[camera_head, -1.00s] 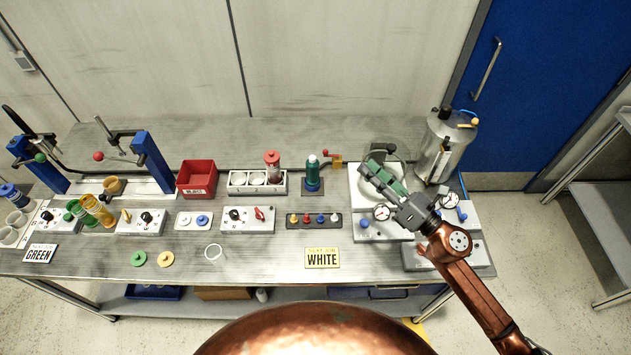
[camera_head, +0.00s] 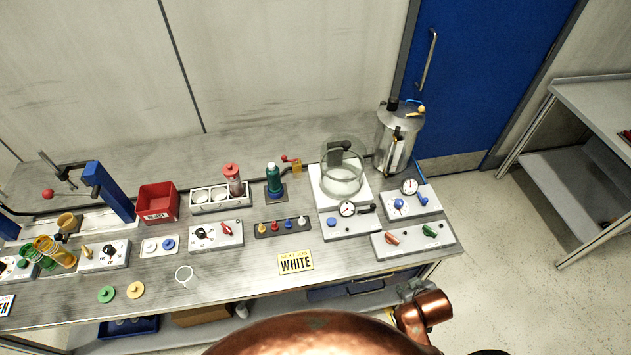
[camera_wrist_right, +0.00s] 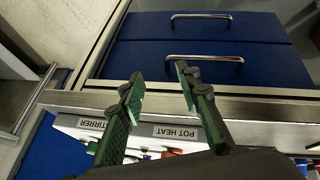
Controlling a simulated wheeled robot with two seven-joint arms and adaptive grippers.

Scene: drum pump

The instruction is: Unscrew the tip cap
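No part is clearly marked as the tip cap. A dark holder (camera_head: 257,231) carries small yellow, red, blue and white tip-like pieces in a row at the bench's middle. A green bottle (camera_head: 274,182) stands behind it. An amber cylinder (camera_head: 60,256) lies tilted in the rack at the left. My right gripper (camera_head: 414,291) is low beyond the bench's front edge, mostly hidden by its copper wrist link. In the right wrist view its green-padded fingers (camera_wrist_right: 158,84) are apart with nothing between them. My left gripper is out of view.
A glass chamber (camera_head: 342,177) and a steel pot (camera_head: 398,137) stand at the bench's right, behind gauge and knob panels. A red bin (camera_head: 158,203) is at the back. A white ring (camera_head: 184,276) and green and yellow discs lie in front. Blue drawers (camera_wrist_right: 200,60) are under the bench.

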